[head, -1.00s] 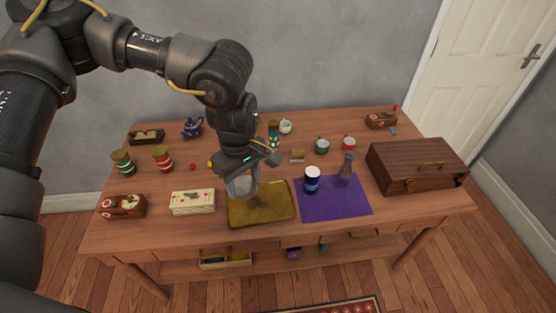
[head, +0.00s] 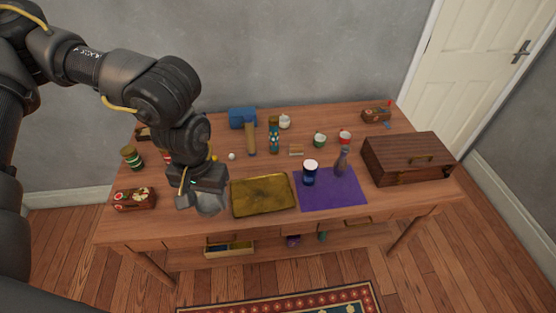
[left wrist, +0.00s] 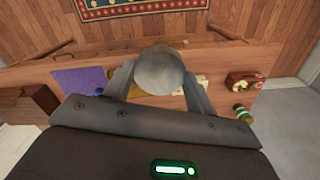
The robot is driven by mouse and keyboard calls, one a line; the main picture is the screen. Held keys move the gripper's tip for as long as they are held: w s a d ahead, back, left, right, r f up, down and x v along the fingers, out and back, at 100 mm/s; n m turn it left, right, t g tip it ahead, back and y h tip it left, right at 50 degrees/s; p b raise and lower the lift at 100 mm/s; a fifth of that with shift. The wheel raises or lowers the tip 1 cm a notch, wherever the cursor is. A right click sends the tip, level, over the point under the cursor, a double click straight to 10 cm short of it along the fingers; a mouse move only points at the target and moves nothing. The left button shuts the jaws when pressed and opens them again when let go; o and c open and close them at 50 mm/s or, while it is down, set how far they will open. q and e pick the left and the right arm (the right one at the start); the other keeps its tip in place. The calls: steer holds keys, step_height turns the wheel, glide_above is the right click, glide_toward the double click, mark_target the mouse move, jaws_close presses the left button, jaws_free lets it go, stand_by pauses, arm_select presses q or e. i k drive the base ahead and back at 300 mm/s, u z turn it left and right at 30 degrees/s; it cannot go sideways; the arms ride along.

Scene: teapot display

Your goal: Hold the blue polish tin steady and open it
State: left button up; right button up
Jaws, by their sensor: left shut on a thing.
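A dark blue tin (head: 310,176) with a pale top stands upright on the purple mat (head: 328,201); I take it for the polish tin. My left gripper (head: 205,203) is left of the tin, past the brass-coloured tray, above the table's front left part. It is shut on a grey rounded thing (left wrist: 160,70), which shows between both fingers in the left wrist view. I cannot tell what this thing is. Nothing is touching the tin. My right gripper is in neither view.
A bare tray (head: 263,207) lies left of the mat. A wooden case (head: 405,170) is at the right. Cups, a blue box (head: 242,117) and jars stand at the back.

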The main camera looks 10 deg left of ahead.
mark_target(310, 166)
steer(key=k, duration=0.45)
steer(key=z, duration=0.95)
steer(key=i, duration=1.5)
steer(key=u, duration=0.6)
steer(key=i, duration=0.5)
steer(key=u, duration=0.35)
